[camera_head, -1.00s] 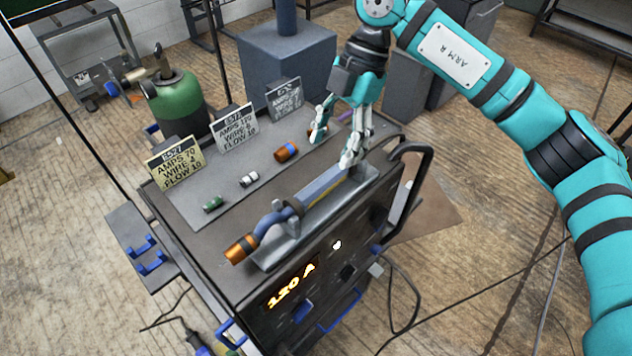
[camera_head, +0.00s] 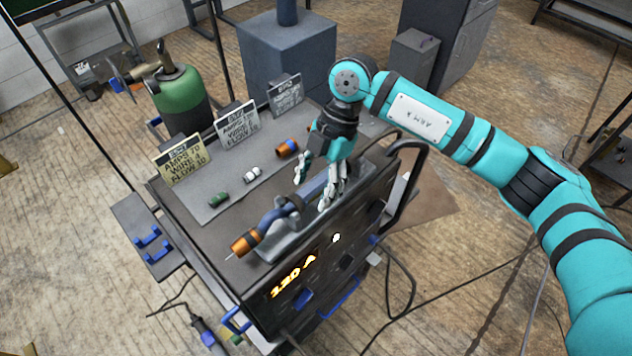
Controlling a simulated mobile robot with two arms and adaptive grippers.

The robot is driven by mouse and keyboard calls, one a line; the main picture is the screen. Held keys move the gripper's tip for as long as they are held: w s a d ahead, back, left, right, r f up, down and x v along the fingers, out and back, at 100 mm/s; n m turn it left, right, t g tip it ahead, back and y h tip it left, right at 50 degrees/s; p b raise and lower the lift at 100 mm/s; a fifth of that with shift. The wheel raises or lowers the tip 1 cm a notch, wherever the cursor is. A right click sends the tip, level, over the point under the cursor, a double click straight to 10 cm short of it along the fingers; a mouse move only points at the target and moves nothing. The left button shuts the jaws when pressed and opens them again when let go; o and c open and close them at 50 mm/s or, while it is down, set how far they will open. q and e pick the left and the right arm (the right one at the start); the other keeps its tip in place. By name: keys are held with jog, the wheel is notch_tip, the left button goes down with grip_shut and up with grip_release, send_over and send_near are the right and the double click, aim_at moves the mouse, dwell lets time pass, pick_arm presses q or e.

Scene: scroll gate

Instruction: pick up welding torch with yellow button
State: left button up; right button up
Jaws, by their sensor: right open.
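A welding torch (camera_head: 274,214) with a blue-grey handle and an orange nozzle lies in a grey cradle (camera_head: 290,239) on top of the black welding machine. Its nozzle points to the lower left. No yellow button can be made out on it. My right gripper (camera_head: 314,188) is open over the rear part of the handle, one finger on the far side and the others on the near side. I cannot tell whether the fingers touch it. They hide part of the handle. My left gripper is out of view.
Behind the torch, a grey mat (camera_head: 208,205) holds small green, white and orange parts and several upright signs (camera_head: 182,162). A black handle bar (camera_head: 416,172) rises at the machine's right edge. A green gas cylinder (camera_head: 180,96) stands behind. Another tool (camera_head: 208,338) hangs at the lower left.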

jog(key=shift+r, duration=0.1)
grip_shut()
